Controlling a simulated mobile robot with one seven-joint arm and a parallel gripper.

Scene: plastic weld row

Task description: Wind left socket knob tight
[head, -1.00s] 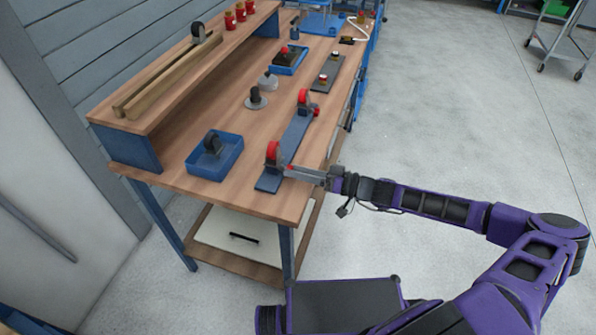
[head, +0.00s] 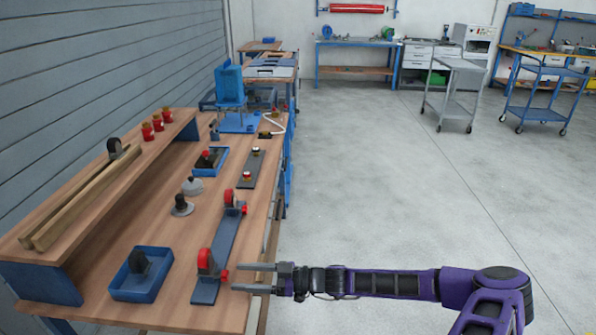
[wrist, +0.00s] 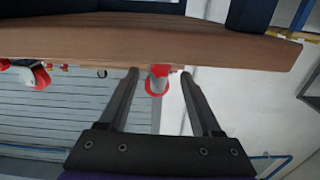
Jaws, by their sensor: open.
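A blue-grey strip plate (head: 228,235) lies along the bench's right side with two upright red-and-black sockets. The nearer socket (head: 206,262) is lower left in the head view, with a small red knob (head: 224,275) on its right side. The farther socket (head: 230,197) has a similar knob (head: 243,209). My gripper (head: 238,277) is open just right of the nearer knob, its fingertips pointing at it. In the wrist view, a red round knob (wrist: 157,88) shows between my open fingers (wrist: 159,72), apparently clear of both. Actual contact cannot be told.
A blue tray (head: 141,275) with a black part stands left of the plate. A black-knobbed part (head: 181,206) and a grey dome (head: 192,186) stand behind it. A raised shelf (head: 90,205) runs along the wall.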

